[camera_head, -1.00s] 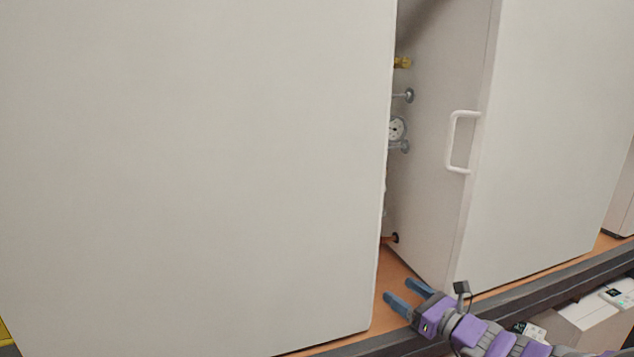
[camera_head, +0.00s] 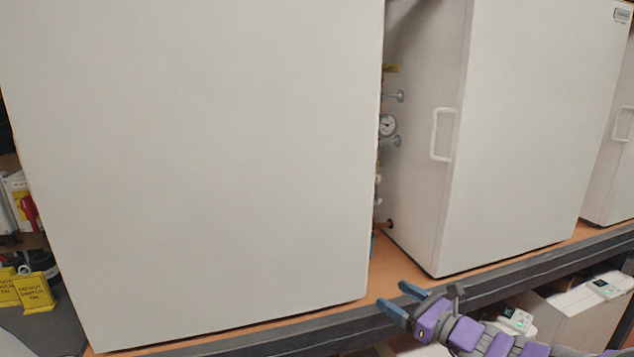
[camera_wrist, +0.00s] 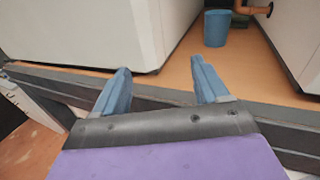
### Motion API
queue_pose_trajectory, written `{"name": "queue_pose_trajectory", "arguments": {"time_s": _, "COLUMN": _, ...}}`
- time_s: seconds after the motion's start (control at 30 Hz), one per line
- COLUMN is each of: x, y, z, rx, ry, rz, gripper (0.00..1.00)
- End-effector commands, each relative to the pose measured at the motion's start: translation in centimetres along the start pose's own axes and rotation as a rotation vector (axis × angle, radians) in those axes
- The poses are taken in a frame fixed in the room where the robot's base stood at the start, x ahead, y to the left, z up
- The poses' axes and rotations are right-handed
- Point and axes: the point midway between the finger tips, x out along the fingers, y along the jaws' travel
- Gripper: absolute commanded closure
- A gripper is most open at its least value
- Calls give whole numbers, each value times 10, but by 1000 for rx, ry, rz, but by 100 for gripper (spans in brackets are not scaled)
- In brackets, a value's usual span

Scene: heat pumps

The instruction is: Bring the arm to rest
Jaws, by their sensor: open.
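My gripper (camera_head: 402,300) is at the lower right of the head view, with blue fingers spread apart and nothing between them. It is in front of the dark shelf edge (camera_head: 540,272), by the gap between two large white cabinets. My purple and grey arm reaches in from the bottom right. In the wrist view the two blue fingers of my gripper (camera_wrist: 165,82) point toward the orange shelf top (camera_wrist: 180,77), and the space between them is empty.
The left cabinet (camera_head: 190,160) and right cabinet (camera_head: 530,130) stand on the shelf. A white handle (camera_head: 436,135), gauge (camera_head: 388,125) and valves are on the right cabinet. A blue cup (camera_wrist: 217,28) stands deeper in the gap. Yellow signs (camera_head: 35,292) are at the lower left.

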Motion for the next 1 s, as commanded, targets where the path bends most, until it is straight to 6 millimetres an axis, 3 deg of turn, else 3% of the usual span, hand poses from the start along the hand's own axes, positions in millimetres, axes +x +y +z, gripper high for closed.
{"name": "queue_pose_trajectory", "arguments": {"time_s": 0.17, "x": 10, "y": 39, "z": 15, "rx": -109, "ry": 9, "rz": 104, "gripper": 26}}
{"name": "queue_pose_trajectory", "arguments": {"time_s": 0.37, "x": 16, "y": 99, "z": 30, "rx": -280, "ry": 24, "rz": 272, "gripper": 26}}
{"name": "queue_pose_trajectory", "arguments": {"time_s": 0.57, "x": 6, "y": 196, "z": 35, "rx": -562, "ry": 54, "rz": 553, "gripper": 26}}
{"name": "queue_pose_trajectory", "arguments": {"time_s": 0.7, "x": -26, "y": 270, "z": 21, "rx": -824, "ry": 95, "rz": 821, "gripper": 26}}
{"name": "queue_pose_trajectory", "arguments": {"time_s": 0.8, "x": -60, "y": 307, "z": 5, "rx": -998, "ry": 133, "rz": 1007, "gripper": 26}}
{"name": "queue_pose_trajectory", "arguments": {"time_s": 0.9, "x": -99, "y": 331, "z": -15, "rx": -1158, "ry": 181, "rz": 1193, "gripper": 26}}
{"name": "queue_pose_trajectory", "arguments": {"time_s": 1.0, "x": -142, "y": 342, "z": -33, "rx": -1304, "ry": 242, "rz": 1374, "gripper": 26}}
